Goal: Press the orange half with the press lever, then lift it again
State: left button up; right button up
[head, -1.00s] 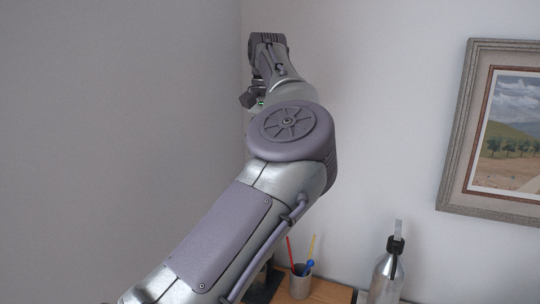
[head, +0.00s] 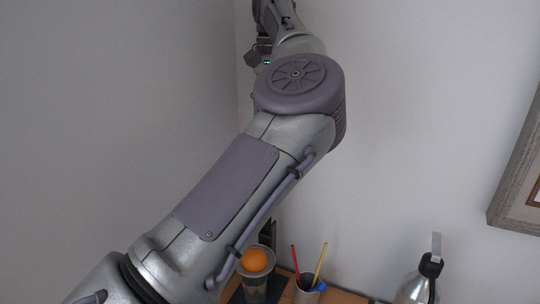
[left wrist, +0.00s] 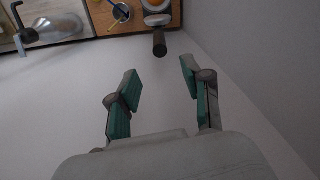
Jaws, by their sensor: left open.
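The orange half (head: 254,260) sits on top of the press (head: 255,288), low in the head view and partly behind my left arm. In the left wrist view the orange (left wrist: 154,3) shows at the top edge. The press lever (left wrist: 159,42), with a dark round grip end, points toward my left gripper (left wrist: 160,80). The gripper is open and empty, its green-padded fingers apart, and the lever end lies beyond the gap between them, not between the pads. My right gripper is in neither view.
A cup (head: 308,291) with several coloured sticks stands right of the press on the wooden surface (head: 345,297). A grey bottle (head: 417,288) stands further right. A framed picture (head: 518,165) hangs on the wall. Bare walls rise behind and to the left.

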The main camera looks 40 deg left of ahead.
pick_arm(q)
notch_tip(320, 180, down, 5)
jog(key=shift+r, duration=0.1)
notch_tip(320, 180, down, 7)
jog(key=shift+a+f+p, duration=0.1)
jog(key=shift+p, duration=1)
jog(key=shift+f, duration=0.75)
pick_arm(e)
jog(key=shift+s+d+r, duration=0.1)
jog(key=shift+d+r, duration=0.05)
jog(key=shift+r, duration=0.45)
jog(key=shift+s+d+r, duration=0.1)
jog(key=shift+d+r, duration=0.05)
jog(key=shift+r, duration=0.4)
pick_arm(q)
jog(key=shift+r, duration=0.1)
grip_shut()
